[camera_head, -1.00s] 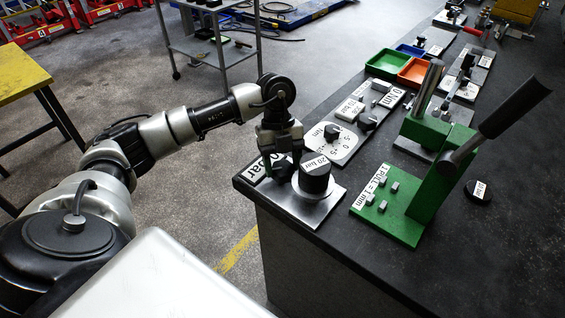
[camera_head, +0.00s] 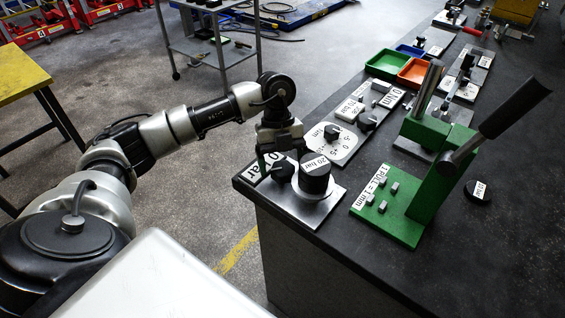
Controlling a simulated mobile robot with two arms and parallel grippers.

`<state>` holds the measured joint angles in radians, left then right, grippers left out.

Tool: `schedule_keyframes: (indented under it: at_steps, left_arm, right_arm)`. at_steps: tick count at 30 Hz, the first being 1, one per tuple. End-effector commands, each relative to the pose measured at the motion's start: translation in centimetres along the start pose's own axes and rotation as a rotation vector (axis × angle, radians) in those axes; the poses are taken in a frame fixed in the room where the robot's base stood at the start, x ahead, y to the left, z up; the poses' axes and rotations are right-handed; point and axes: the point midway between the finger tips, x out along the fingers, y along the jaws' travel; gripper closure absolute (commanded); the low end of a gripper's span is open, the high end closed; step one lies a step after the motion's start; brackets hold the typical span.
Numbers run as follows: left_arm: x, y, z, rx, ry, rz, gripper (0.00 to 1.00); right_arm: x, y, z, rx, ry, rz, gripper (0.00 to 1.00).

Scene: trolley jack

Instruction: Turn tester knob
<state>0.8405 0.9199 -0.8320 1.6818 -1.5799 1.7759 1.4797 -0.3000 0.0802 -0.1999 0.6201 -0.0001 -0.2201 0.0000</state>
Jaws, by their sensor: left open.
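The tester stands at the near left corner of the dark bench, on a bright metal plate (camera_head: 312,212). A black cylinder (camera_head: 316,182) marked "20 bar" rises from the plate. A small dark knob (camera_head: 283,171) is to its left, beside a white label (camera_head: 258,170) ending in "bar". My left gripper (camera_head: 280,160) points down at the knob with its fingers apart, one on each side of the knob's top. I cannot tell whether they touch it. The gripper hides part of the label and the knob's back. My right gripper is not in view.
A green lever press (camera_head: 428,185) stands close to the right of the tester. A white dial plate (camera_head: 333,143) with a black knob lies behind it. Green (camera_head: 388,64) and orange (camera_head: 413,72) trays are farther back. A round black piece (camera_head: 478,191) lies at the right.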

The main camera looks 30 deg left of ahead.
Motion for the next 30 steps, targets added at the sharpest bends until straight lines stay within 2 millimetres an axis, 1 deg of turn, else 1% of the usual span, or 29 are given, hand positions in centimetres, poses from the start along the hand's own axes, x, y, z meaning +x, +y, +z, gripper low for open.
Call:
schedule_keyframes:
  at_steps: [4,9,15,18,21,30]
  left_arm:
    - [-2.1,-0.1,0.1,-0.001,-0.004,-0.005,0.17]
    - [-5.6,-0.1,0.1,0.0,-0.004,-0.007,0.17]
    - [-9.1,-0.1,0.1,-0.001,-0.003,-0.005,0.17]
    - [-10.0,0.0,0.1,-0.001,-0.002,-0.004,0.17]
    - [-10.5,0.0,0.0,0.0,-0.002,-0.002,0.17]
    - [-10.6,0.0,0.0,0.002,-0.001,-0.002,0.17]
  right_arm:
    - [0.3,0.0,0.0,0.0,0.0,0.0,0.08]
    - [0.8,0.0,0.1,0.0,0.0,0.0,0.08]
    - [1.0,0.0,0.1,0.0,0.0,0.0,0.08]
    - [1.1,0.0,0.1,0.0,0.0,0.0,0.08]
    - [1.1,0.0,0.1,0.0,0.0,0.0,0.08]
    - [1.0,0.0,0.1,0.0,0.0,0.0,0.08]
